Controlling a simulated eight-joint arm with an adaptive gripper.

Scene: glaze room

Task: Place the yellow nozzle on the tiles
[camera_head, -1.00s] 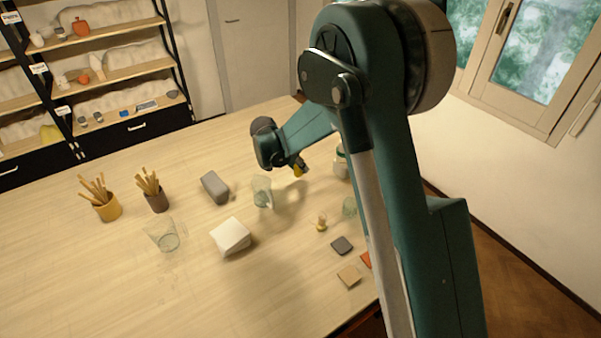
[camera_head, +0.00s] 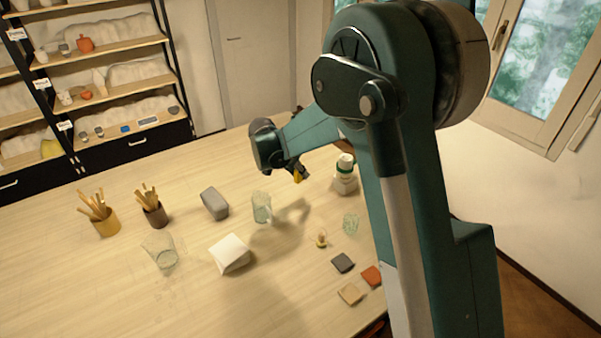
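My gripper (camera_head: 299,171) is small and dark in the view, above the table's far right part and pointing down. A small yellow piece, which looks like the yellow nozzle (camera_head: 298,177), is at its fingertips, clear of the table. The gripper looks shut on it, though the fingers are partly hard to make out. The tiles lie flat near the table's right edge: a dark grey tile (camera_head: 343,263), an orange-red tile (camera_head: 372,275) and a tan tile (camera_head: 350,294). They are nearer the camera than the gripper, and their tops look bare.
A small yellowish item (camera_head: 321,240) stands behind the tiles, near a greenish glass (camera_head: 351,223). A white bottle with a green band (camera_head: 345,175), a clear glass (camera_head: 262,208), a grey block (camera_head: 215,204) and a white block (camera_head: 230,254) stand around. Tool cups (camera_head: 105,222) are left.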

